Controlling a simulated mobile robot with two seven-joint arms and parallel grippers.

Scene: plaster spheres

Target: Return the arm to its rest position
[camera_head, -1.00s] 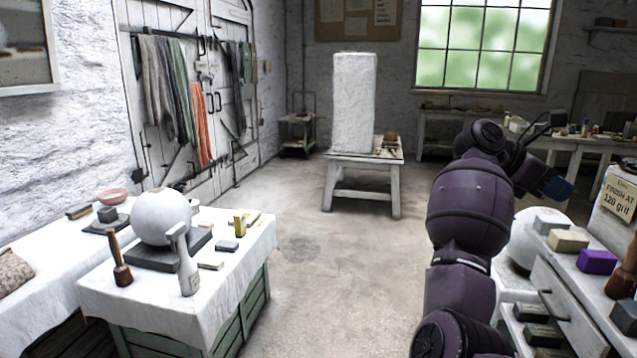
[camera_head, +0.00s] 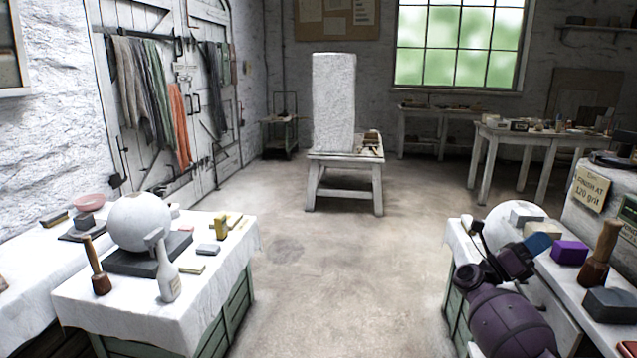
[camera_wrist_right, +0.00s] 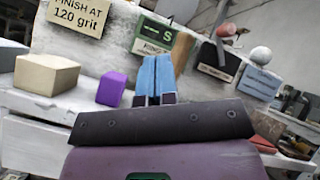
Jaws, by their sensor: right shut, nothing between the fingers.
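My right arm (camera_head: 497,315) comes in from the lower right in the head view, folded low beside the right-hand bench. My right gripper (camera_head: 538,243) has blue fingertips and is shut and empty. It shows in front of the purple block (camera_head: 570,253) and the beige block (camera_head: 542,230). In the right wrist view the blue fingers (camera_wrist_right: 155,80) are closed together, pointing toward the signs behind the bench. The purple block there (camera_wrist_right: 112,88) is to the left of the fingers, apart in the picture. My left gripper is not in view.
The right bench (camera_head: 590,292) holds blocks, a mallet (camera_head: 601,252) and a plaster sphere (camera_head: 512,222). The left bench (camera_head: 110,310) holds another sphere (camera_head: 139,222) and tools. A stand (camera_head: 345,165) bears a tall white block (camera_head: 334,100). The floor between the benches is clear.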

